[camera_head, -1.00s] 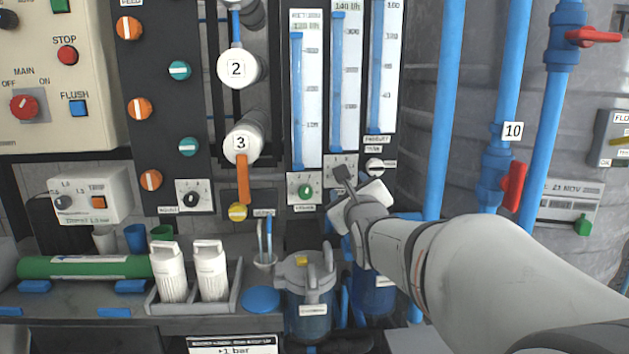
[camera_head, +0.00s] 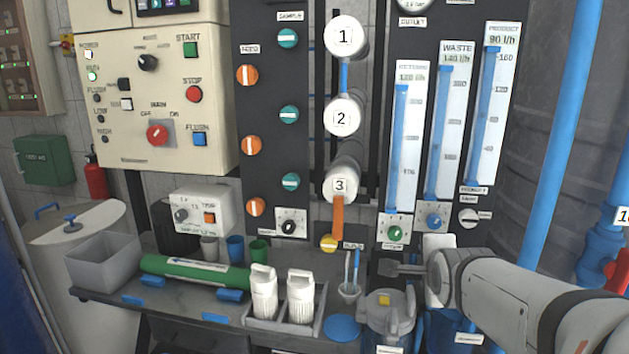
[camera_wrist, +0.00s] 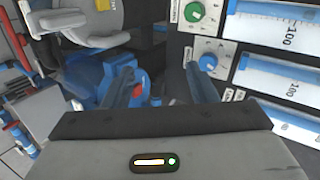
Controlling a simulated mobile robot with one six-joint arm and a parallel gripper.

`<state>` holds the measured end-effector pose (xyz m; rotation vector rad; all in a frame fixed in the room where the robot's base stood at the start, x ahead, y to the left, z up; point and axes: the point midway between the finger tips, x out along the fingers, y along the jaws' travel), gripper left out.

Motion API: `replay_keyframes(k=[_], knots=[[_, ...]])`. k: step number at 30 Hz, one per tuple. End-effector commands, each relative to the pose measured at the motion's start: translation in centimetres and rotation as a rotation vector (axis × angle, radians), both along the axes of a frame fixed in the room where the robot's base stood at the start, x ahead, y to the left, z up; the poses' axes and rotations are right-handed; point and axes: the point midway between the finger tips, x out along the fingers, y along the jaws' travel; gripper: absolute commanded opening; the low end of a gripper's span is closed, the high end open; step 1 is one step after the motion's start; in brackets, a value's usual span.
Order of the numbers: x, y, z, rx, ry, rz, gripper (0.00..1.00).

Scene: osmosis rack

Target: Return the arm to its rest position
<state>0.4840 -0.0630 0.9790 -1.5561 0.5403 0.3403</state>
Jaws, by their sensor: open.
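My gripper (camera_head: 400,267) is at the lower right of the head view, in front of the rack below the flow meters. It looks empty. In the wrist view the two fingers of my gripper (camera_wrist: 160,85) stand apart with nothing between them. Beyond them are a blue filter housing (camera_wrist: 95,75) and a blue knob (camera_wrist: 208,63) on the panel. My arm reaches in from the right edge of the head view. The grey-lidded filter housing (camera_head: 388,314) stands just below and left of the gripper.
White bottles (camera_head: 264,292) stand in a grey tray left of the gripper. A green cylinder (camera_head: 195,272) lies on the bench. Flow meters (camera_head: 447,120) rise above the gripper. Blue pipes (camera_head: 566,130) stand at the right. A grey bin (camera_head: 103,262) sits at the far left.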

Motion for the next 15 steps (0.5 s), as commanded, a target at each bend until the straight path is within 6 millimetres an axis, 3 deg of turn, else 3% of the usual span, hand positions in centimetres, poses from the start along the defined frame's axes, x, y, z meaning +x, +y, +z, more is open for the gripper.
replay_keyframes(k=[1,8,15], knots=[[-1.0,0.6,1.6,-0.079,0.069,0.068,0.52],[-6.8,3.1,2.3,-0.445,0.389,0.481,0.52],[-13.6,5.2,4.0,-0.724,0.63,1.005,0.52]])
